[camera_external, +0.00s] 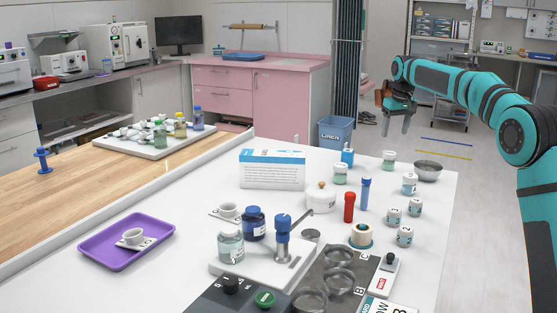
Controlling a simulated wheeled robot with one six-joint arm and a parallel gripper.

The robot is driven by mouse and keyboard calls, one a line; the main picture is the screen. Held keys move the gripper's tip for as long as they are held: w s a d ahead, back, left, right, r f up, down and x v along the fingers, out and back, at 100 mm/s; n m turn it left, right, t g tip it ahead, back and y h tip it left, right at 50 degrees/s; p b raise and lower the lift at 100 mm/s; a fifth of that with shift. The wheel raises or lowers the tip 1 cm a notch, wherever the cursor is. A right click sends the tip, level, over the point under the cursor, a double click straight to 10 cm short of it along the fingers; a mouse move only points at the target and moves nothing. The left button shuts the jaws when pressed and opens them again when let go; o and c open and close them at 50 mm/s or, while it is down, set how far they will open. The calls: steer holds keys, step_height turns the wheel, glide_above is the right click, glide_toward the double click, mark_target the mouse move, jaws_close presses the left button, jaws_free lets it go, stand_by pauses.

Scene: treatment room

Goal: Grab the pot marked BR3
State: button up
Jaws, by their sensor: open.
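Several small white-lidded pots stand on the right part of the white table. One pot (389,160) stands at the back near a metal bowl, and a greenish pot (340,174) is left of it. Another pot (409,184) stands below the bowl. Three pots with dark marks stand nearer: one (414,207), one (393,216) and one (404,237). Their marks are too small to read, so I cannot tell which is BR3. My gripper (396,124) is open and empty, pointing down, high at the upper right, apart from all the pots.
A metal bowl (428,171), a red bottle (349,207), a blue-capped tube (365,193) and a white lidded jar (321,198) stand near the pots. A white-and-blue box (272,169) is behind. A purple tray (112,250) lies left. The table's right edge is close to the pots.

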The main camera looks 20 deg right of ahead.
mark_target(390, 153)
steer(key=f, duration=0.4)
steer(key=w+f, duration=0.1)
steer(key=f, duration=0.3)
steer(key=w+f, duration=0.1)
steer(key=f, duration=0.2)
steer(key=shift+f, duration=0.4)
steer(key=c, duration=1.1)
steer(key=shift+o, duration=0.2)
